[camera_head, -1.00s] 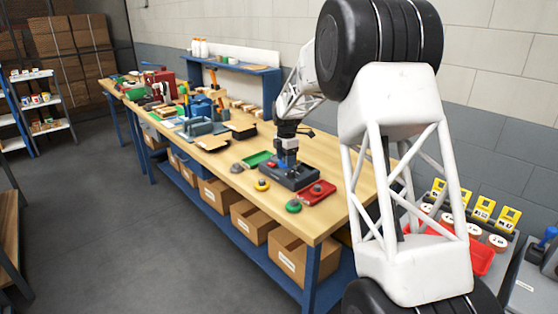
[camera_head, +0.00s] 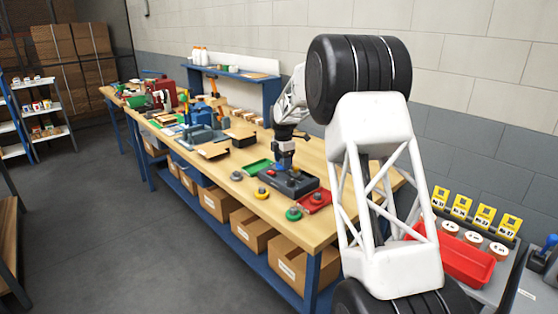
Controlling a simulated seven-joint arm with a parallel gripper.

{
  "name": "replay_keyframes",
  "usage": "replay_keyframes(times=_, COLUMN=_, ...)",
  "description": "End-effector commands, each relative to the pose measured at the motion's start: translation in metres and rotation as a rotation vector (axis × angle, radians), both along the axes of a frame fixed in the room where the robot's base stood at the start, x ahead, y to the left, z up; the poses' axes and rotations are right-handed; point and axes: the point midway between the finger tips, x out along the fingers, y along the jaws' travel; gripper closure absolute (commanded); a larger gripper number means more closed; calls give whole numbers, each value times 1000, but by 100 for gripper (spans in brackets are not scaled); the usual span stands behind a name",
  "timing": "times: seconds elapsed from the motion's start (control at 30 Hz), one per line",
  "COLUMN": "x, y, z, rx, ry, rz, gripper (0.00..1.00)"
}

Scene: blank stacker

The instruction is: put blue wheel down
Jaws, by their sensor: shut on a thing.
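My gripper (camera_head: 284,163) hangs from my arm over the dark grey base (camera_head: 296,188) on the wooden workbench. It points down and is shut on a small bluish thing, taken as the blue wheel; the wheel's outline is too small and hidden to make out. Whether it touches the base cannot be told. A small red piece (camera_head: 271,172) shows on the left part of the base, beside the gripper.
A red tray (camera_head: 325,203) with a grey knobbed disc lies right of the base, a green tray (camera_head: 257,166) behind it. Green (camera_head: 294,214), yellow (camera_head: 261,193) and grey (camera_head: 236,176) discs lie near the bench's front edge. Tools crowd the far left.

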Motion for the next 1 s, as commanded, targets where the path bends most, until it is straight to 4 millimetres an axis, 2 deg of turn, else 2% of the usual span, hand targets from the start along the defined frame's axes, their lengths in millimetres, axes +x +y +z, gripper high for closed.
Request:
replay_keyframes(times=0.6, x=62, y=13, z=-6, rx=1, ry=-1, rz=0, gripper=65)
replay_keyframes(times=1.0, x=93, y=20, z=-9, rx=1, ry=-1, rz=0, gripper=65)
